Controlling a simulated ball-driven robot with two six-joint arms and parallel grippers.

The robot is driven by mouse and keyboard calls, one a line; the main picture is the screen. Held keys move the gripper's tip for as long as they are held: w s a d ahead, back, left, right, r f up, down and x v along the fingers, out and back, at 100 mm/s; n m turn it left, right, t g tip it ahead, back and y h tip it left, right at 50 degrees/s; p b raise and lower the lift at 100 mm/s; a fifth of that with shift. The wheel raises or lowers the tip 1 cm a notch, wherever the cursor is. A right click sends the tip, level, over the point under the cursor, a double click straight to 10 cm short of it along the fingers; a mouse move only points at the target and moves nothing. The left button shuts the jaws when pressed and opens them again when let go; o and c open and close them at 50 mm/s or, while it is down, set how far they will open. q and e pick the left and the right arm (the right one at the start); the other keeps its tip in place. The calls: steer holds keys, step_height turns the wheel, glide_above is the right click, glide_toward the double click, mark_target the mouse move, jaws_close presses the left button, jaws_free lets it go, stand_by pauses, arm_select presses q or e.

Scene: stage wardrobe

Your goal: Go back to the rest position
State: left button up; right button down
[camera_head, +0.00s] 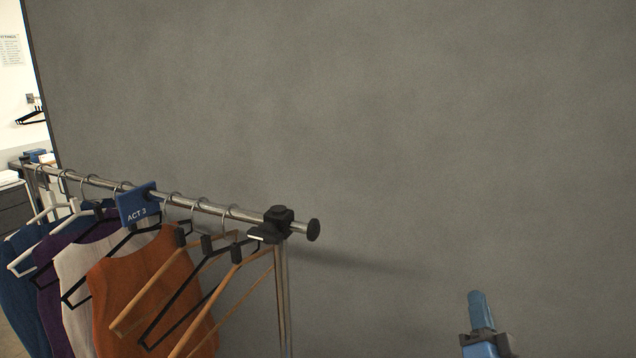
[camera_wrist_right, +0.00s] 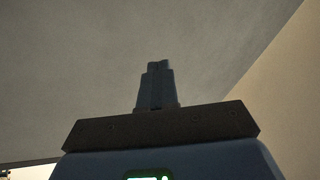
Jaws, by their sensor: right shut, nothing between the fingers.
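My right gripper (camera_head: 478,305) shows at the lower right of the head view, in front of the grey wall and apart from the clothes rail. In the right wrist view my right gripper (camera_wrist_right: 158,65) has its blue fingers together with nothing between them. It touches nothing that I can see. My left gripper shows in neither view.
A metal clothes rail (camera_head: 200,204) runs from the left to a black end cap, with garments such as an orange vest (camera_head: 140,285), several hangers and a blue "ACT 3" sign (camera_head: 138,205). A grey wall (camera_head: 420,120) stands behind. Free room surrounds my right gripper.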

steer(key=s+a+f+n+g+y+b, duration=0.1)
steer(key=s+a+f+n, duration=0.3)
steer(key=s+f, duration=0.8)
steer(key=s+a+f+n+g+y+b, duration=0.1)
steer(key=s+a+f+n+g, duration=0.3)
steer(key=s+f, duration=0.8)
steer(key=s, duration=0.3)
steer(key=shift+s+a+f+n, duration=0.2)
steer(key=shift+s+f+n, duration=0.2)
steer(key=c, duration=1.8)
jaws_free()
